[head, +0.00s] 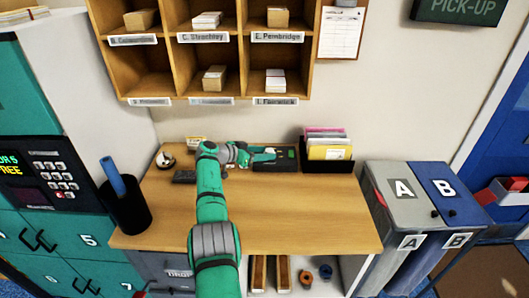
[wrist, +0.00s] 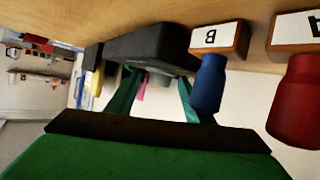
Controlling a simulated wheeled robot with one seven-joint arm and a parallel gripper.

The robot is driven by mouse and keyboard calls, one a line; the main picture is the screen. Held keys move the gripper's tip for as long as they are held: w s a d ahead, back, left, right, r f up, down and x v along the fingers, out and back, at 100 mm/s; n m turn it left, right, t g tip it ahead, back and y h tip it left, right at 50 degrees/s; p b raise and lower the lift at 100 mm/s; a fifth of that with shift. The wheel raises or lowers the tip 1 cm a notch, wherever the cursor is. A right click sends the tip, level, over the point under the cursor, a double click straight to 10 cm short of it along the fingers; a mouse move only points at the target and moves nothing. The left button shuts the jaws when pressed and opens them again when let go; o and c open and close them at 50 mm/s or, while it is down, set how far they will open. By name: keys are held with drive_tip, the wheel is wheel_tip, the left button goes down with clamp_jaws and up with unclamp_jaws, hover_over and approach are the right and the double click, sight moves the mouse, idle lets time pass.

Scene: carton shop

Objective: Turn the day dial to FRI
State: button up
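A low black unit (head: 275,166) with a small green patch lies at the back of the desk, left of the file holder. A dark rounded body at the top of the upside-down wrist view (wrist: 150,45) looks like this unit. I cannot make out a day dial or any day lettering in either view. My gripper (head: 264,155) reaches over the left part of the black unit.
Close by are a blue-handled B stamp (wrist: 208,80) and a red-handled stamp (wrist: 293,100). A black file holder (head: 327,166) stands to the right and pigeonholes (head: 173,52) hang above. The desk front (head: 300,220) is clear.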

drive_tip(key=shift+s+a+r, duration=0.1)
drive_tip(key=shift+r, duration=0.1)
drive_tip(key=shift+v, duration=0.85)
drive_tip(key=v, duration=0.7)
drive_tip(key=shift+s+a, duration=0.15)
drive_tip(key=shift+a, duration=0.2)
drive_tip(key=shift+s+a+r, duration=0.25)
drive_tip(key=shift+s+a, duration=0.15)
drive_tip(key=shift+a, duration=0.1)
drive_tip(key=shift+a, duration=0.1)
